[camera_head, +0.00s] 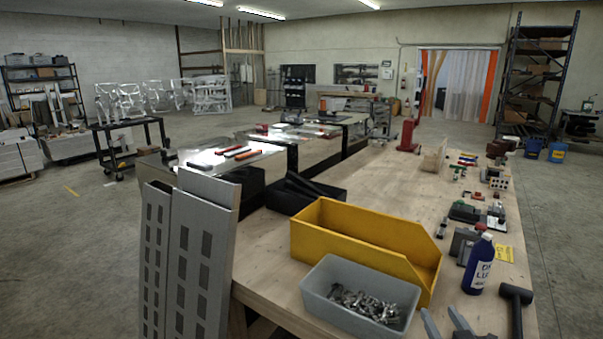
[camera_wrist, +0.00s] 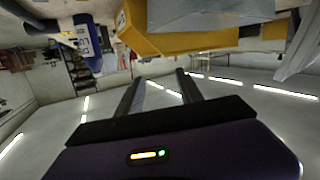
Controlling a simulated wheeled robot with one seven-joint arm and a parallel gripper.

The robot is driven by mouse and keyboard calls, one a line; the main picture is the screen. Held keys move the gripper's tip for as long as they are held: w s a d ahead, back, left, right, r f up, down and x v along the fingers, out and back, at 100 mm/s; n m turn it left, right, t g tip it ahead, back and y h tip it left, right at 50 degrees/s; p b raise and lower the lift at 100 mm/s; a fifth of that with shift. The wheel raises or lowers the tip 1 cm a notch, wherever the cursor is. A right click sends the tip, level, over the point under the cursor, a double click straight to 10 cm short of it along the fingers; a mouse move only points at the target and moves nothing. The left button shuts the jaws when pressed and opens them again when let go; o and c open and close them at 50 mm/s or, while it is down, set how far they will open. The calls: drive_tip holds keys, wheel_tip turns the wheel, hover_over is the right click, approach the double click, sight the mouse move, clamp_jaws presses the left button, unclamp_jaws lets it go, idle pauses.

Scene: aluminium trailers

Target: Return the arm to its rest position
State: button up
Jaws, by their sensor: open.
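My gripper (camera_wrist: 159,76) shows in the wrist view with its two dark fingers apart and nothing between them. The wrist picture is upside down, with ceiling lights low in it. In the head view, two grey prongs at the bottom edge appear to be its fingers (camera_head: 445,321), near the table's front end, right of the grey bin. The rest of my arm is out of the head view.
A grey bin (camera_head: 360,297) of metal parts and a yellow bin (camera_head: 345,246) stand on the wooden table (camera_head: 262,268). A blue bottle (camera_head: 477,264) and a black mallet (camera_head: 516,294) are at right. Grey panels (camera_head: 200,250) stand at the table's left. Open floor (camera_head: 575,270) lies right.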

drive_tip(key=s+a+f+b, duration=0.1)
drive_tip(key=s+a, duration=0.2)
drive_tip(key=s, duration=1.2)
drive_tip(key=s+a+f+g+b, duration=0.1)
drive_tip(key=s+a+f, duration=0.1)
drive_tip(key=s, duration=1.3)
drive_tip(key=s+a+f+y, duration=0.1)
drive_tip(key=s+a, duration=0.3)
drive_tip(key=s, duration=1.1)
drive_tip(key=shift+s+a+f+b, duration=0.25)
drive_tip(key=shift+f+b, duration=0.15)
drive_tip(key=shift+f, duration=0.2)
